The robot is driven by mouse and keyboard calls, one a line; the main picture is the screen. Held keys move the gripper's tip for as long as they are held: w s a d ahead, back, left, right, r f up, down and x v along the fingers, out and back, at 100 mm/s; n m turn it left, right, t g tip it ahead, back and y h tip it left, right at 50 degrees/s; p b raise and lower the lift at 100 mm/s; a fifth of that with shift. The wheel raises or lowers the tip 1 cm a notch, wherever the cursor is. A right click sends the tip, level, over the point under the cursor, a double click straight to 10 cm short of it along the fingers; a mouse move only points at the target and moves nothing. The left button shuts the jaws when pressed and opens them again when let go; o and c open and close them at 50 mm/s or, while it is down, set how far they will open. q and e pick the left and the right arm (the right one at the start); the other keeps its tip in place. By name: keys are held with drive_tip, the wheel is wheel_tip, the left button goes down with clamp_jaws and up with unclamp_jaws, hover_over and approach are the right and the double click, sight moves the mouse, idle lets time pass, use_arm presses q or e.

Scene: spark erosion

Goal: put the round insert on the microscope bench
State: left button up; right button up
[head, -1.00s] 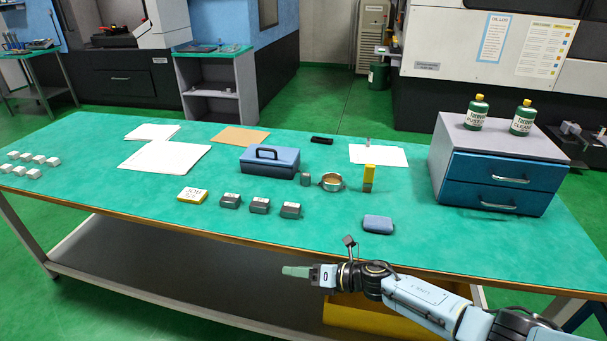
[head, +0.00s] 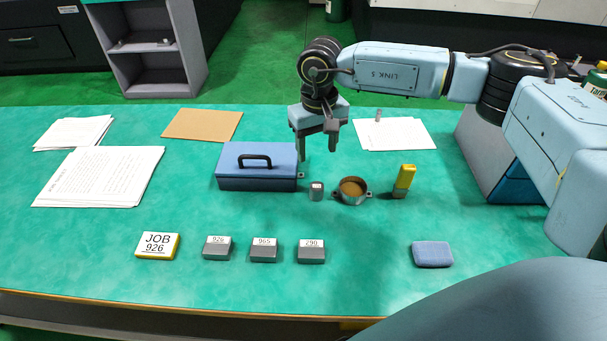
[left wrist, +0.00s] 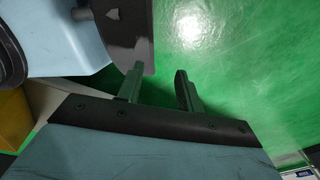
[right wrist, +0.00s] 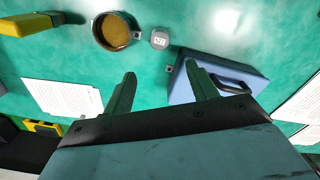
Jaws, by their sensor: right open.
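A small grey cylinder with a white label on top, the likely round insert (head: 317,191), stands upright on the green table (head: 230,283). It sits between a blue box and a round metal cup, and also shows in the right wrist view (right wrist: 160,40). My right gripper (head: 318,152) is open and empty, fingers down, above the table behind the cylinder and near the blue box's right end. Its fingers also show in the right wrist view (right wrist: 160,88). My left gripper (left wrist: 158,82) is open and empty over green floor. I cannot identify the microscope bench.
The blue box (head: 257,182) with a handle and the round cup (head: 352,190) flank the cylinder closely. In front lie a JOB 926 block (head: 157,246), several numbered grey blocks and a blue pad (head: 432,254). The table front is largely clear.

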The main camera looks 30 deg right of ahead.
hover_over(317, 186)
wheel_tip(317, 186, down, 5)
drive_tip(key=shift+f, duration=0.1)
wheel_tip(317, 186, down, 2)
drive_tip(key=shift+w+f+b, duration=0.15)
drive_tip(key=shift+f+b, duration=0.05)
drive_tip(key=shift+b, duration=0.1)
drive_tip(key=shift+f, duration=0.25)
wheel_tip(317, 186, down, 5)
drive_tip(key=shift+r, duration=0.2)
drive_tip(key=shift+c, duration=1)
drive_tip(key=c, duration=1)
clamp_jaws()
drive_tip(key=shift+r, duration=0.3)
wheel_tip(317, 186, up, 9)
drive_tip(key=shift+a+f+p, duration=0.15)
drive_tip(key=shift+p, duration=0.15)
use_arm(q)
drive_tip(key=shift+s+a, duration=0.15)
drive_tip(key=shift+s, duration=1)
use_arm(e)
drive_tip(key=s+a+r, duration=0.5)
drive_tip(key=a+r, duration=0.1)
drive_tip(key=a, duration=0.2)
drive_tip(key=shift+s+a+r+n, duration=0.25)
drive_tip(key=shift+a+r+n, duration=0.1)
drive_tip(key=shift+a+n, duration=0.05)
